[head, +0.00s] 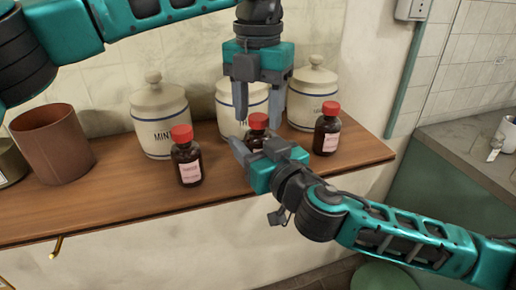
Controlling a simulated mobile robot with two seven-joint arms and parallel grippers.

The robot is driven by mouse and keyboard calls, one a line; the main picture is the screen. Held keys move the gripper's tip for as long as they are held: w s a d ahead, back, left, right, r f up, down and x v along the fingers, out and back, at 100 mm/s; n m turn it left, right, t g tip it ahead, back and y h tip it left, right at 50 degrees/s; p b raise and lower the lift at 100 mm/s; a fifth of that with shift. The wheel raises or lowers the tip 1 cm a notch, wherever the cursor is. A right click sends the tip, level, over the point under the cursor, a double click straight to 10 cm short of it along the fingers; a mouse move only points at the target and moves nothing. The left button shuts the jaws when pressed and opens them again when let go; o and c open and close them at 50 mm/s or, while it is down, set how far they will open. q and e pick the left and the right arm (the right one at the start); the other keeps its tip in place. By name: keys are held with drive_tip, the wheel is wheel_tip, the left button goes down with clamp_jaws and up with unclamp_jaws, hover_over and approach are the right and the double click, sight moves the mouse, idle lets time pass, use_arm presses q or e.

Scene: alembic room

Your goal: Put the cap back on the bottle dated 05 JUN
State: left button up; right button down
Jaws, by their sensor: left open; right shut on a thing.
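Three brown bottles with red tops stand on the wooden shelf: a left bottle (187,168), a middle bottle (250,142) and a right bottle (326,139). Each shows a red cap, including the middle cap (258,121). The label dates are too small to read, and the middle label is mostly hidden. My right gripper (256,149) comes from the front right and is shut on the middle bottle, low on its body. My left gripper (258,119) points down from above, open, its fingers on either side of the middle cap; I cannot tell whether they touch it.
Three lidded cream jars stand behind the bottles: left (160,115), middle (229,97), right (314,95). A brown pot (52,145) stands at the left. The wooden shelf (110,205) is clear at its front left. A grey counter (470,150) is at the right.

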use_arm(q)
clamp_jaws()
drive_tip(key=shift+o, duration=0.7)
unclamp_jaws()
drive_tip(key=shift+r, duration=0.1)
wheel_tip(320, 180, up, 12)
idle(0.5)
use_arm(e)
drive_tip(key=shift+c, duration=1.2)
unclamp_jaws()
